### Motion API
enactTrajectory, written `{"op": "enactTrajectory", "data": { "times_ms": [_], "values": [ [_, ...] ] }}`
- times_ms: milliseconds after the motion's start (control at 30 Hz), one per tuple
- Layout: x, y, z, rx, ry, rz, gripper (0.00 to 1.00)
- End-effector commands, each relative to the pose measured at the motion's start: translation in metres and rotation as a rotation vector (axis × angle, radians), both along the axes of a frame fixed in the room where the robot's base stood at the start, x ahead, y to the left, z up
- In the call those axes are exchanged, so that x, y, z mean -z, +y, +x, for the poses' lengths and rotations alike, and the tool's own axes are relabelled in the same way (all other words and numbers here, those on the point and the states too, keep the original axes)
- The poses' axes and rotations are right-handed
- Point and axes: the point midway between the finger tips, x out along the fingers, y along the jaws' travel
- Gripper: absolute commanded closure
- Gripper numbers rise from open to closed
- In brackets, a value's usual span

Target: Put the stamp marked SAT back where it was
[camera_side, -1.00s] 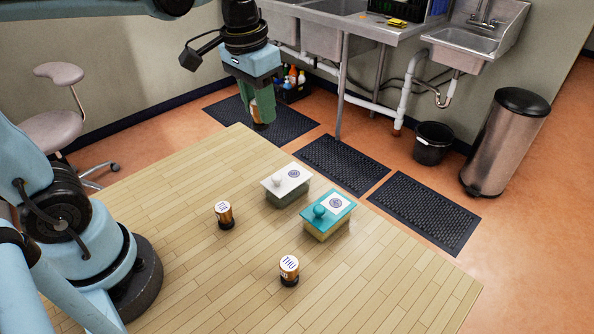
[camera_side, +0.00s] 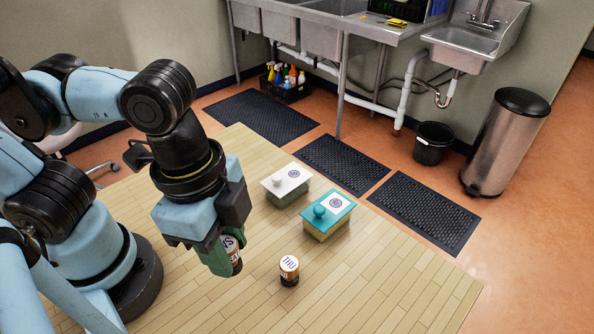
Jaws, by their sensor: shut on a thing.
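My gripper (camera_side: 225,258) is shut on a small orange-brown stamp (camera_side: 234,254) with a white top. Dark letters show on that top, but a finger partly covers them, so I cannot read the whole mark. The stamp is upright, low over or on the wooden table; I cannot tell whether it touches. A stamp marked THU (camera_side: 289,270) stands upright on the table to the right of my gripper. Another stamp, seen earlier on the table, is hidden behind my gripper now.
A white-lidded box (camera_side: 287,181) and a teal-lidded box (camera_side: 328,212), each with a knob and round emblem, sit behind and to the right. The wooden table (camera_side: 390,290) is bare at the front right. Dark mats (camera_side: 344,163) lie on the floor beyond it.

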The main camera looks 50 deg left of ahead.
Motion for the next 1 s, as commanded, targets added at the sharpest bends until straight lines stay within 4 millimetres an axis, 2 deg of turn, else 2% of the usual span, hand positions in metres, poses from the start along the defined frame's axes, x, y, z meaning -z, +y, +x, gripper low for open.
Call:
{"op": "enactTrajectory", "data": {
  "times_ms": [167,700,1000],
  "values": [
    [0.006,0.001,-0.004,0.038,0.000,0.000,0.99],
    [0.052,0.044,0.063,0.033,-0.001,-0.001,0.99],
    [0.071,0.061,0.087,0.038,-0.001,0.000,0.99]
  ]
}}
